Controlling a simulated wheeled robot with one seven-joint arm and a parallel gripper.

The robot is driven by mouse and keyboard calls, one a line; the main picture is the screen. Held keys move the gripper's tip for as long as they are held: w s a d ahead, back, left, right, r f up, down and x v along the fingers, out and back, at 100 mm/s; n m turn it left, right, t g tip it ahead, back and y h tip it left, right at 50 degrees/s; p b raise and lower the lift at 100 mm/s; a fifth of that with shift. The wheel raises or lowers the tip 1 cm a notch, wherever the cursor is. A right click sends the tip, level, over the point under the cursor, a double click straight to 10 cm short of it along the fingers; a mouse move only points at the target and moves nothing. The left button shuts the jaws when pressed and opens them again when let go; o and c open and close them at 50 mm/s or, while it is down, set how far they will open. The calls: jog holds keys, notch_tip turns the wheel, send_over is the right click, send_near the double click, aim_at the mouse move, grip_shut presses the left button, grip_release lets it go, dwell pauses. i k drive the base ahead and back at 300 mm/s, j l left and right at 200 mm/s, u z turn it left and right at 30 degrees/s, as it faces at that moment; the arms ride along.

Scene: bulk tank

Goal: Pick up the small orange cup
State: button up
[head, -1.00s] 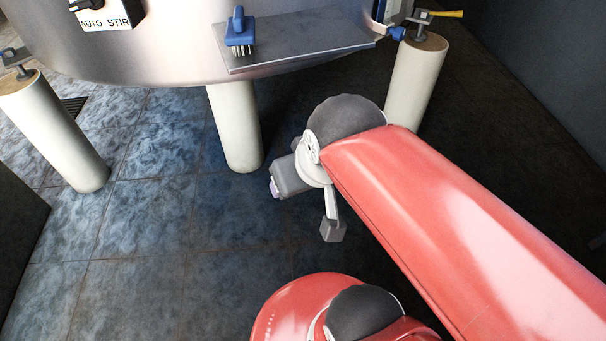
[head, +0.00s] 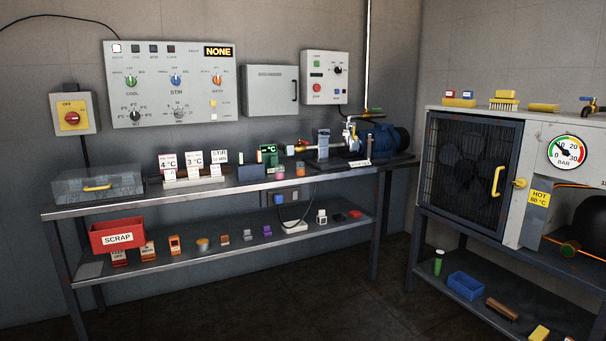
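Several small orange things show in the head view, and at this size I cannot tell for sure which is the small orange cup. A round, orange-tan cup-like thing (head: 203,244) stands on the lower shelf (head: 190,263) of the long bench. Left of it stands an upright orange block-like thing (head: 174,244) with a dark face. A tiny orange thing (head: 300,168) stands on the bench top, next to a pink one (head: 280,172). My gripper is not in view.
A caged fan cabinet (head: 470,165) stands at the right. The floor (head: 330,300) in front is clear.

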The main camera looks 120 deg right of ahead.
aim_at(300, 165)
jog(key=z, duration=4.65)
jog(key=i+j+z, duration=0.35)
jog(key=i, duration=0.2)
jog(key=i+j+z, duration=0.4)
jog(key=i+l, duration=0.05)
jog(key=i, duration=0.05)
